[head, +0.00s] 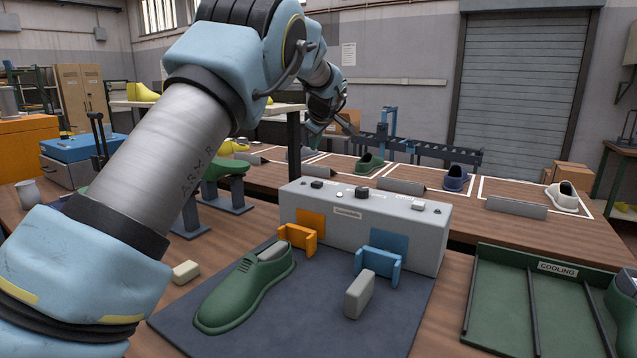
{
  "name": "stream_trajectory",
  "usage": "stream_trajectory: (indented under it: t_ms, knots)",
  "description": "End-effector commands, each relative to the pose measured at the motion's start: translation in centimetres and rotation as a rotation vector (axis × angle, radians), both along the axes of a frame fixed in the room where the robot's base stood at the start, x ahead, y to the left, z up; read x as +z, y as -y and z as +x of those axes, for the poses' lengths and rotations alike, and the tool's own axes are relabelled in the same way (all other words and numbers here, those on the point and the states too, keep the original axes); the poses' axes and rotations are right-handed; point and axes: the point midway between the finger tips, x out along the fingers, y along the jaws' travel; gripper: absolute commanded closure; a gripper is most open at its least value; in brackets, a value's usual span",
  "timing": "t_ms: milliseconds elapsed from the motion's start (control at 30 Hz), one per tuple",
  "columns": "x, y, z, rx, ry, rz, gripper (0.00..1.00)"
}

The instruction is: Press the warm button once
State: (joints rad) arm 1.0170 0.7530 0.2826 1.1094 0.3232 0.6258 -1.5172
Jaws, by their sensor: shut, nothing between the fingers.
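A grey box (365,228) stands at the back of a dark mat, with several small dark and white buttons or knobs on its top. A dark button (317,184) is above the orange bracket (297,230), and another dark one (361,192) is near the middle. A white button (418,205) is above the blue bracket (379,264). The front label is too small to read, so I cannot tell which button is the warm one. My gripper (346,124) is shut and empty, raised up and apart from the box; its fingertips are small and partly unclear.
A green shoe (245,288) lies on the mat (405,325) before the orange bracket. A grey block (359,295) stands by the blue bracket. A green cooling tray (500,300) is at right. Shoes stand in white-outlined spots on the table behind. My arm hides much of the left.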

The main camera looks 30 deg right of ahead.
Motion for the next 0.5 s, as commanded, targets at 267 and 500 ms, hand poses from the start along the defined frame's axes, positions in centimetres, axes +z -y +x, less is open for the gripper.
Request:
stream_trajectory:
  t_ms: [267, 500]
  knots:
    - [0.27, 0.82, -0.25, 0.003, 0.006, -0.011, 1.00]
    - [0.13, 0.79, -0.25, 0.001, 0.006, -0.011, 1.00]
